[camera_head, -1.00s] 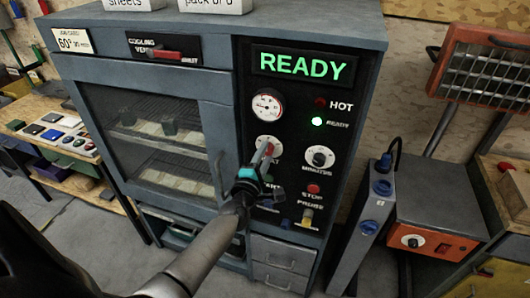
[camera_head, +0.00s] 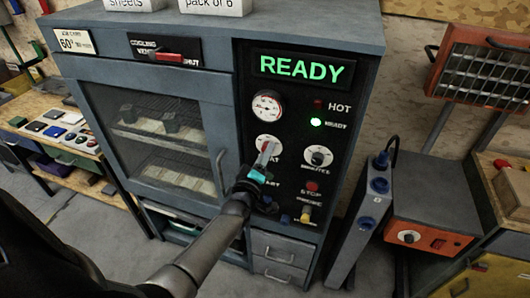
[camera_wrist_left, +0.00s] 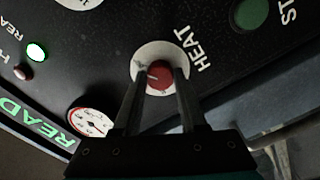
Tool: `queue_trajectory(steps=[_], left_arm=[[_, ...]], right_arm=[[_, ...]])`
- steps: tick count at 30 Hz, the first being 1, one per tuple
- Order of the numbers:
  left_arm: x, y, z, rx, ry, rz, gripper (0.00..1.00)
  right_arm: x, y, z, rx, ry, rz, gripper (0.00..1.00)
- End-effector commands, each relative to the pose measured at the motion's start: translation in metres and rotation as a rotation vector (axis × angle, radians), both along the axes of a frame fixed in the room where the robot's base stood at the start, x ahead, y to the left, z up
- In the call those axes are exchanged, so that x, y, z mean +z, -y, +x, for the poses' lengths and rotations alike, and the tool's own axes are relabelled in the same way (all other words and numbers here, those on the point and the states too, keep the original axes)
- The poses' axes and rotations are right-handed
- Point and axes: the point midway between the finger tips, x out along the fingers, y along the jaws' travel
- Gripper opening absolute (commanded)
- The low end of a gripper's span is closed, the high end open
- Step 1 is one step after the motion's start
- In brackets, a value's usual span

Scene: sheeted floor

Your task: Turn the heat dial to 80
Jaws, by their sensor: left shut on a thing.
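The heat dial (camera_wrist_left: 158,74) is a red knob on a round pale scale plate, with the word HEAT beside it in the left wrist view. A white pointer line shows on the knob; the scale numbers are too small to read. In the head view the heat dial plate (camera_head: 269,143) is partly hidden by my gripper. My left gripper (camera_wrist_left: 160,85) has its two fingers on either side of the red knob and is shut on it. In the head view my left gripper (camera_head: 265,158) reaches the panel from below. My right gripper is not in view.
The grey oven's panel has a lit READY display (camera_head: 300,67), a gauge (camera_head: 267,106), a minutes dial (camera_head: 318,157) and a red stop button (camera_head: 312,187). The oven's glass door (camera_head: 150,130) is shut. An orange heater (camera_head: 484,75) stands at the right.

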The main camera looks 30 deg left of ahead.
Motion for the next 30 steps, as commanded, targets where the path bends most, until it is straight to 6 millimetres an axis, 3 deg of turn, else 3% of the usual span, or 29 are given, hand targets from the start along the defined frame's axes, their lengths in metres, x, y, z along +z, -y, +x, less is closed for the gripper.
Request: queue_trajectory(steps=[21,22,30], left_arm=[[-0.0008,0.0,-0.0002,0.0,-0.018,0.07,0.0],[-0.0008,-0.0001,-0.0002,0.0,-0.018,0.07,0.45],[-0.0005,-0.0001,-0.0001,0.001,-0.017,0.068,0.71]], right_arm=[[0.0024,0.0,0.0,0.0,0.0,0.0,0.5],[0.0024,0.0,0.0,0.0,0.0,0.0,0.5],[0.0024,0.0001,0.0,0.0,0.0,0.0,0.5]])
